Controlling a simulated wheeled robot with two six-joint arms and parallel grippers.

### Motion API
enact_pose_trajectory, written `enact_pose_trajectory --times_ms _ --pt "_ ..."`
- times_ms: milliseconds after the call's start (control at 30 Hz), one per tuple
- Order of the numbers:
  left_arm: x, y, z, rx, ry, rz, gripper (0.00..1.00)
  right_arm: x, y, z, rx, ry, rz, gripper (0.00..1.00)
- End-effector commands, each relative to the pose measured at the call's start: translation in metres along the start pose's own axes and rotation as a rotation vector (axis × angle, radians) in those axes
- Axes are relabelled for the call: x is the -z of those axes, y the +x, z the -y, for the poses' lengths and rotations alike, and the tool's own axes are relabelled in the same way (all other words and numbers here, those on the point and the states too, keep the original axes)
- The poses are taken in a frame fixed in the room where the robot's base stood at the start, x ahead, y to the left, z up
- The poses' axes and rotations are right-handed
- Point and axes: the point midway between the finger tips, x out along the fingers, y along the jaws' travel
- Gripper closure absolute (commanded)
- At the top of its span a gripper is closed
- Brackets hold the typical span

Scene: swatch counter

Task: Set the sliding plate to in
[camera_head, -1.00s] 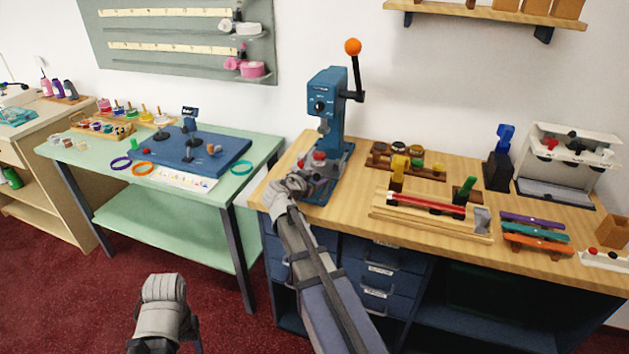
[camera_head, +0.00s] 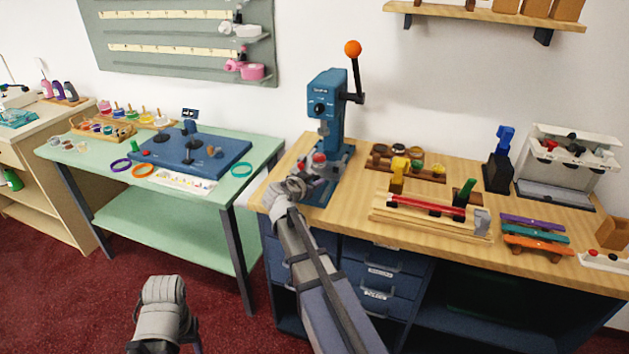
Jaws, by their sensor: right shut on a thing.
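The blue press (camera_head: 325,105) with an orange-knobbed lever stands at the left end of the wooden bench. A small grey part with a red top (camera_head: 319,158) sits low on the press, above its base; this seems to be where the sliding plate is. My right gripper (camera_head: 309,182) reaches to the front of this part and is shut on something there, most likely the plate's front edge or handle. The gripper hides the held spot, so how far in the plate sits cannot be told. Part of my left arm shows at the bottom left, without its fingers.
On the wooden bench (camera_head: 350,212), right of the press, are a rack of round pots (camera_head: 408,162), a wooden jig with a red bar (camera_head: 427,205), coloured strips (camera_head: 535,229) and a white machine (camera_head: 567,165). A green table (camera_head: 85,152) with a blue board stands left.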

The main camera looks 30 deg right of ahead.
Motion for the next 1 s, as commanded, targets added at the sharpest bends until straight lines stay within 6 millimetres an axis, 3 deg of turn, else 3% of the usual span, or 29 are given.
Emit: enact_pose_trajectory --times_ms 833,1000 --pt "0.0 0.0 0.0 0.0 0.0 0.0 0.39 0.0 0.0 0.0 0.0 0.0 0.001 1.0" --pt "0.0 0.0 0.0 0.0 0.0 0.0 0.39 0.006 0.016 0.004 -0.003 0.001 0.0 1.0"
